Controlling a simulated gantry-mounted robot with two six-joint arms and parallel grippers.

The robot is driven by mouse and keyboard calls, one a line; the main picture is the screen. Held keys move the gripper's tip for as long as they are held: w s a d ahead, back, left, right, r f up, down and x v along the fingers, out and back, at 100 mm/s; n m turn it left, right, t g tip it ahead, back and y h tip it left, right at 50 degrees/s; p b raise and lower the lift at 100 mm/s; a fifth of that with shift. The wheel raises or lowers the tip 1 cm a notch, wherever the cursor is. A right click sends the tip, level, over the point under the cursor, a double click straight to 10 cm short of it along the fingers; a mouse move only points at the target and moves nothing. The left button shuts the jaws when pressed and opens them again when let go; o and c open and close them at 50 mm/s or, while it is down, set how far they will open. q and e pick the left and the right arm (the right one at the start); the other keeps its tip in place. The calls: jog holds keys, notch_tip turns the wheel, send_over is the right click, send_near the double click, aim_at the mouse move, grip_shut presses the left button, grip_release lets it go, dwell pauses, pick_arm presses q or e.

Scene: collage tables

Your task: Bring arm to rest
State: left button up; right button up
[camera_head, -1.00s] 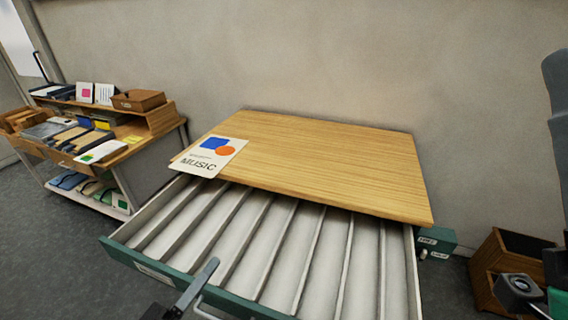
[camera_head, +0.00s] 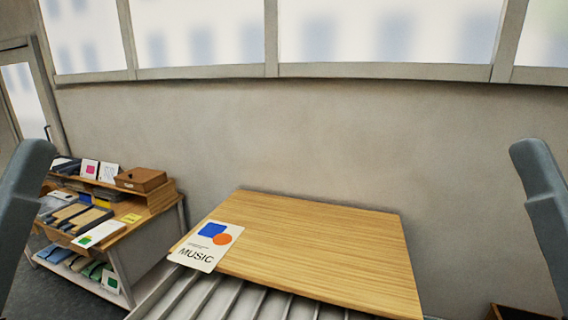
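My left arm shows as a grey link at the left edge, and my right arm as a matching grey link at the right edge. Both stand raised, one on each side of the view. Neither gripper shows in the head view. A wooden-topped cabinet (camera_head: 320,245) stands in the middle against the wall. A white card marked MUSIC (camera_head: 207,246) lies flat on its left front corner. Below the top, the cabinet's drawer with light dividers (camera_head: 215,300) is pulled out; its front is outside the view.
At the left a wooden desk (camera_head: 130,232) holds a brown box (camera_head: 140,179), cards, folders and trays. A wooden bin (camera_head: 510,313) shows partly at the bottom right. The wall and windows behind are clear. The cabinet top is bare apart from the card.

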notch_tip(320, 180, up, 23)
jog(key=p, duration=1.8)
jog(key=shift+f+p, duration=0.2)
jog(key=shift+p, duration=0.2)
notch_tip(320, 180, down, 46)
jog(key=b, duration=4.5)
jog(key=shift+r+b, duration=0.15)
jog(key=shift+b, duration=0.25)
